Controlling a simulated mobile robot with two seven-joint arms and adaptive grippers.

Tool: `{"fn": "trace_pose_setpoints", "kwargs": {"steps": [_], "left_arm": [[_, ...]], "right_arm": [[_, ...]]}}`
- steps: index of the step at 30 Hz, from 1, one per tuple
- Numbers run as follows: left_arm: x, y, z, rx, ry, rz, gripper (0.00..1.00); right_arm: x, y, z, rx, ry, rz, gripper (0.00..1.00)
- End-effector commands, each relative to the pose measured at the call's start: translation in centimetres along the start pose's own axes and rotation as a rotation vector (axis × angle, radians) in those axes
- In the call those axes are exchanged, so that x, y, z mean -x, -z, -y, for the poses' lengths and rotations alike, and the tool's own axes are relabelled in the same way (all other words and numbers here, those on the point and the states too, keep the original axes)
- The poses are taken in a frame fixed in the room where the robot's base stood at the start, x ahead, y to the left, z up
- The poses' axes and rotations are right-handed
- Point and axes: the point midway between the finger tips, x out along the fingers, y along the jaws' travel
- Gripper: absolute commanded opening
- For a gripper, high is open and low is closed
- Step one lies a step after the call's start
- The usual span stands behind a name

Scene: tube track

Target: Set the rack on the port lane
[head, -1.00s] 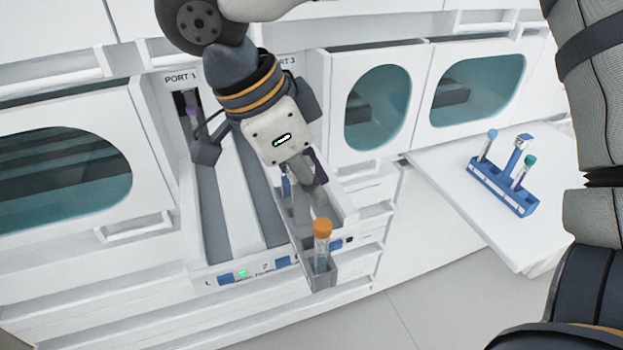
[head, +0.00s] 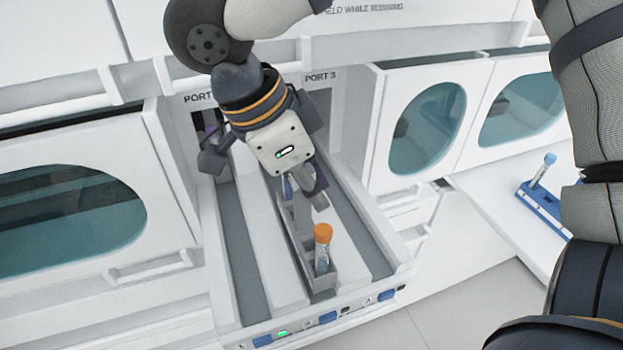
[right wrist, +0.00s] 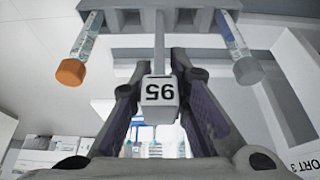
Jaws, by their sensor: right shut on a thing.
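My right gripper (head: 307,192) is shut on the upright handle of a grey rack (head: 322,283). The rack carries an orange-capped tube (head: 323,247) at its near end. In the right wrist view the gripper (right wrist: 160,78) clasps a handle block (right wrist: 160,92) marked 95, with the orange-capped tube (right wrist: 72,72) on one side and a grey-capped tube (right wrist: 246,68) on the other. The rack lines up over the middle lane (head: 285,262) of the loading deck; I cannot tell if it touches. My arm hides the middle port. My left gripper is not in view.
The right lane (head: 362,225) under PORT 3 looks clear. A green light (head: 282,333) glows on the deck front. A blue rack (head: 545,212) with a tube stands on a right-hand shelf.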

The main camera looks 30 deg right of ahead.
Motion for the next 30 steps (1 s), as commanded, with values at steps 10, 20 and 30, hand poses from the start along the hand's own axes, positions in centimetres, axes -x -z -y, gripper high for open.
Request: {"fn": "trace_pose_setpoints", "kwargs": {"steps": [10,20,30], "left_arm": [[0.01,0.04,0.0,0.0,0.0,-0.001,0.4],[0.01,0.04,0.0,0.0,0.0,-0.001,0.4],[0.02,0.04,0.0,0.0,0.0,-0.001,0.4]], "right_arm": [[-0.01,-0.12,0.03,0.0,0.001,0.0,0.0],[-0.73,-0.37,-0.03,0.0,0.001,-0.001,0.0],[-0.88,-0.45,-0.03,0.0,0.001,0.0,0.0]]}}
